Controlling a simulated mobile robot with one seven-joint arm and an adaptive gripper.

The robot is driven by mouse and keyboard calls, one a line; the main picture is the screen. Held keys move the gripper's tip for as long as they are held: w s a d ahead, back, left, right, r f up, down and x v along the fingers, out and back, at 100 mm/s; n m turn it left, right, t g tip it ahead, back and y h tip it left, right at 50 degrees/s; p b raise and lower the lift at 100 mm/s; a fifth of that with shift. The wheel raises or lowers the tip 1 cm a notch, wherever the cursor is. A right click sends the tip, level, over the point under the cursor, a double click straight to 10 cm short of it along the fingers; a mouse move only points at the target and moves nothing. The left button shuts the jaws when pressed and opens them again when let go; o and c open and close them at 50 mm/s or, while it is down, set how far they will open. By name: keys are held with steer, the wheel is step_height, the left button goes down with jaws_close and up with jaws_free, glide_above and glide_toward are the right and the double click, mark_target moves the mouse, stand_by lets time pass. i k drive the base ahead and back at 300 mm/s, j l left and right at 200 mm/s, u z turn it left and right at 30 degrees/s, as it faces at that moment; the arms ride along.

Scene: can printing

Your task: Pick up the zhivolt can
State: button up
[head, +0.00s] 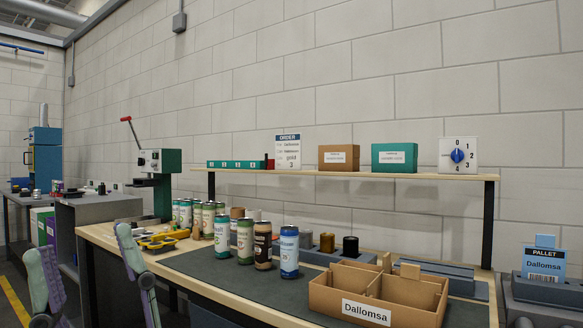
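Several printed cans stand upright on the dark mat of the workbench. At the front are a teal-and-white can (222,237), a green-and-cream can (245,242), a black-and-tan can (263,246) and a blue can (289,252). More green and white cans (196,219) stand behind to the left. The lettering is too small to tell which is the zhivolt can. My gripper (79,239) shows at the lower left, its two green-and-purple fingers spread wide apart with nothing between them. It is left of the cans and apart from them.
A cardboard box marked Dallomsa (366,311) stands at the bench's front right. A shelf (345,175) above holds an order card (287,152), two boxes and a dial (458,155). A green press (157,170) and yellow tools (163,240) are left of the cans. The mat's front is clear.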

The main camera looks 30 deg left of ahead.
mark_target(222, 242)
steer(key=u, duration=1.35)
steer(key=i+j+z, duration=0.25)
steer(key=i+j, duration=0.4)
steer(key=i+j+z, duration=0.3)
steer(key=i+j, duration=0.25)
steer(key=j, duration=0.15)
steer(key=i+j+z, duration=0.25)
steer(key=i+j, duration=0.6)
steer(key=i, duration=0.15)
